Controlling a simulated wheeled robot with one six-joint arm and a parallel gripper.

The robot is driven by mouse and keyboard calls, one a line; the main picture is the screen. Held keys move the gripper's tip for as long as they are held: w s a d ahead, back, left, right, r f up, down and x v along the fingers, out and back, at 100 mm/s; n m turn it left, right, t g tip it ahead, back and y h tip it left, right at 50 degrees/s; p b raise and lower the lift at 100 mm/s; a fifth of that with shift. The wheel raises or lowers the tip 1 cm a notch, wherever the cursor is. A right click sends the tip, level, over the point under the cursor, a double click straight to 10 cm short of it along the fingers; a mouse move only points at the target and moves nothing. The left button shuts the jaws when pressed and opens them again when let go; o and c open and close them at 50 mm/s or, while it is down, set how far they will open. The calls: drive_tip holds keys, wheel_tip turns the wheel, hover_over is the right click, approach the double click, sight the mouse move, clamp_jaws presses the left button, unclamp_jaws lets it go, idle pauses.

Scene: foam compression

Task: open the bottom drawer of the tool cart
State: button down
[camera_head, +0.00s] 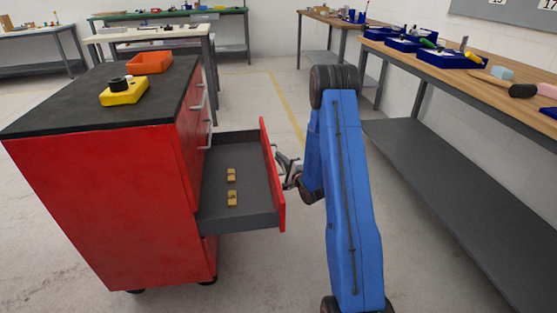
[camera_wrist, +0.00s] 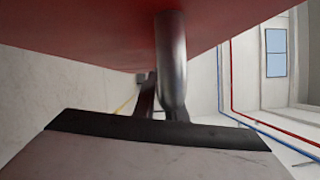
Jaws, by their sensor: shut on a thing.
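The red tool cart (camera_head: 105,195) stands at the left with a black top. One low drawer (camera_head: 245,215) is pulled well out to the right; its grey tray holds two small yellow-brown pieces (camera_head: 232,198). A strip of red cart shows below it. My gripper (camera_head: 284,163) is at the outer side of the drawer's red front (camera_head: 271,175), shut on its handle. In the wrist view the metal handle bar (camera_wrist: 172,60) runs down from the red front to the dark gripper pad (camera_wrist: 160,130). The exact contact is partly hidden.
Closed drawers with metal handles (camera_head: 209,132) are above the open one. A yellow block (camera_head: 124,94) and an orange bin (camera_head: 149,62) are on the cart top. A long wooden workbench (camera_head: 480,85) with a lower shelf runs along the right. Floor is clear beyond the drawer.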

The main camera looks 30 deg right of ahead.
drive_tip(key=c, duration=1.8)
unclamp_jaws()
drive_tip(key=s, duration=0.5)
drive_tip(key=s+f, duration=0.1)
drive_tip(key=s, duration=0.5)
drive_tip(key=s+d, duration=0.1)
drive_tip(key=s, duration=0.5)
drive_tip(key=shift+s+d+f, duration=0.1)
drive_tip(key=shift+s+f, duration=0.1)
